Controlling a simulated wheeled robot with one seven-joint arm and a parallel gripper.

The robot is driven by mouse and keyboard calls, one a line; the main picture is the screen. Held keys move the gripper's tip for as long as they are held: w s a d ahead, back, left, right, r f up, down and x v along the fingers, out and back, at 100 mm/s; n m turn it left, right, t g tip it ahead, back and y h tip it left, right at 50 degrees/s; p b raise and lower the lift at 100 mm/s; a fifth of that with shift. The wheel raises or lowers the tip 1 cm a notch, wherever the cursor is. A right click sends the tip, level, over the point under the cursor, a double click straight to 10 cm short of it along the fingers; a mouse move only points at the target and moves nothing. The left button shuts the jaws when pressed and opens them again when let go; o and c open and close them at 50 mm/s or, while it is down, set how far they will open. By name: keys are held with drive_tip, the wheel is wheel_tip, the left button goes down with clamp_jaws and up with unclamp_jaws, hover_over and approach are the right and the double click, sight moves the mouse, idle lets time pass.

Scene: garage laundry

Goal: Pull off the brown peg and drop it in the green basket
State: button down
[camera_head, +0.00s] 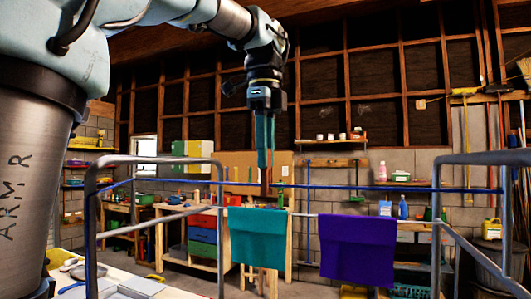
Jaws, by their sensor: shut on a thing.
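My gripper (265,164) hangs straight down at the centre with its long teal fingers together. It is shut on the brown peg (266,181), which shows just below the fingertips. The peg overlaps the blue line (340,187) in the picture; I cannot tell whether it still grips the line. A teal cloth (257,240) and a purple cloth (357,250) hang below. A green container (411,290) shows low behind the purple cloth, partly hidden; I cannot tell if it is the green basket.
Grey metal rails (205,162) frame the rack at left, with another rail (487,158) at right. A pale worktop (135,280) with trays lies at lower left. Colored drawers (202,235) and a wooden bench stand behind. Shelves with bottles line the back wall.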

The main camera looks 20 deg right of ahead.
drive_tip(key=shift+r+p, duration=1.1)
drive_tip(key=shift+r, duration=1.1)
